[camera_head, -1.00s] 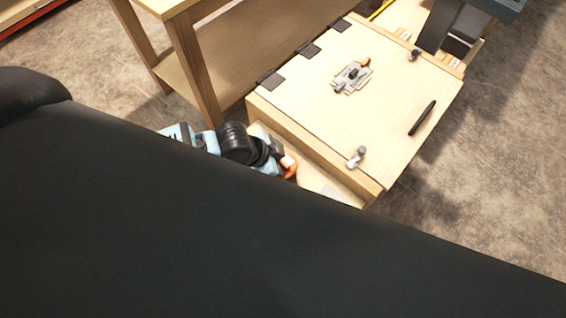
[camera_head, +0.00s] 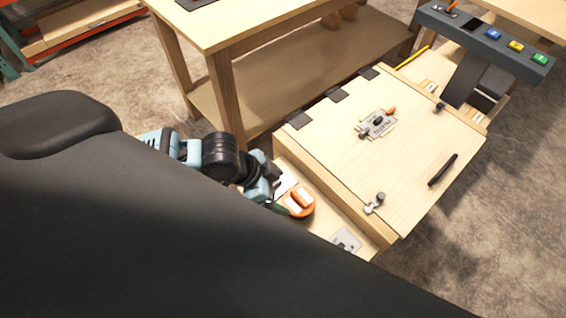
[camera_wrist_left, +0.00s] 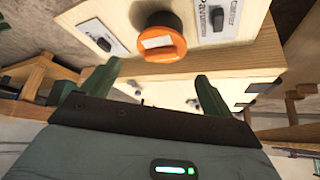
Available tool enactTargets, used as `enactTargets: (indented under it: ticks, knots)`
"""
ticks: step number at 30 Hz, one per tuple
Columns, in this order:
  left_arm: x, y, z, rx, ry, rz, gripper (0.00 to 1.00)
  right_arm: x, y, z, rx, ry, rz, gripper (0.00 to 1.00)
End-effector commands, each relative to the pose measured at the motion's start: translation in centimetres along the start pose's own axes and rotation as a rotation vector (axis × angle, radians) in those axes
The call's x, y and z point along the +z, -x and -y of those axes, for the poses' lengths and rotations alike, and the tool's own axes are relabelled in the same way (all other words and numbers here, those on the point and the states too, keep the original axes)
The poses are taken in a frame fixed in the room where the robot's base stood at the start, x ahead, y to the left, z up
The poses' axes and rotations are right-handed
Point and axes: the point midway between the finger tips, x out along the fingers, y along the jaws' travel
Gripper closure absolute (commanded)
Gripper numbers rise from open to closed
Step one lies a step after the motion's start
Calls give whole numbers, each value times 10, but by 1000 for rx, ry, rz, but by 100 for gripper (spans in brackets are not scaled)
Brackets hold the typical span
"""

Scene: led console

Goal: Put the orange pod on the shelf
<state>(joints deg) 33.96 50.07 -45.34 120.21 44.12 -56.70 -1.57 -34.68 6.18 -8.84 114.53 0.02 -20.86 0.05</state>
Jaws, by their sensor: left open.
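An orange round piece with a pale label on top, which looks like the orange pod (camera_head: 304,208), sits on the light wooden top left of the hinged panel. In the left wrist view the orange pod (camera_wrist_left: 172,48) stands on the board just beyond my fingertips. My left gripper (camera_head: 281,197) is beside it, partly hidden by my own arm. In the left wrist view its green fingers (camera_wrist_left: 158,82) are spread with nothing between them. A wooden table with a lower shelf (camera_head: 300,62) stands behind; I cannot tell if this is the task's shelf. My right gripper is out of view.
The hinged wooden panel (camera_head: 400,165) carries a latch (camera_head: 377,123), a black handle (camera_head: 443,170) and knobs. A dark console (camera_head: 490,42) with coloured buttons stands at top right. A labelled switch (camera_wrist_left: 218,18) is close to the pod. Bare floor lies at right.

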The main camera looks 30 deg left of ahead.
Motion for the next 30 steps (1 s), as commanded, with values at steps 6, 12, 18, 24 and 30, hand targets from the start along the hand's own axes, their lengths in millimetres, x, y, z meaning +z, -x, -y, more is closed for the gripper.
enactTargets:
  ticks: [6,12,18,24,30]
  knots:
    - [9,-11,-44,33,37,8,42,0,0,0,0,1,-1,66]
    - [33,-13,-101,35,156,50,61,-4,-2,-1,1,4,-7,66]
    - [78,1,-140,-12,338,158,61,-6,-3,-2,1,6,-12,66]
    - [128,20,-166,-74,506,285,61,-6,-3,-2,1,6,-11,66]
    - [176,33,-187,-147,645,373,61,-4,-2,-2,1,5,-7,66]
